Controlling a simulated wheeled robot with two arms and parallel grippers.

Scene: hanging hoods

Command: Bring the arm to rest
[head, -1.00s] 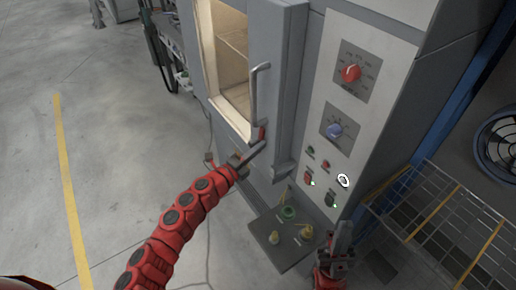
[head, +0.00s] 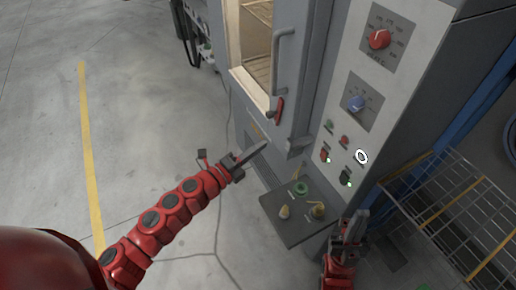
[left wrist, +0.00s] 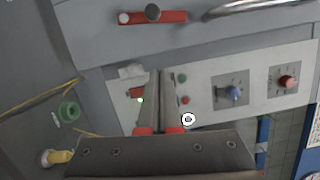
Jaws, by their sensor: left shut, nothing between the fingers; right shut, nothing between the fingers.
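My left arm reaches in from the left in the head view. Its gripper (head: 252,158) is shut and empty, in front of the cabinet below the door handle (head: 281,62), apart from it. In the left wrist view the left gripper's fingers (left wrist: 160,98) lie together in front of the control panel. My right gripper (head: 354,226) is shut and empty at the lower right, pointing up beside the small shelf (head: 283,228).
The panel has a red knob (head: 380,39) and a blue knob (head: 356,103). The shelf bears a green ring (head: 301,188) and yellow pieces. A wire rack (head: 450,215) stands at right. Floor at left is free.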

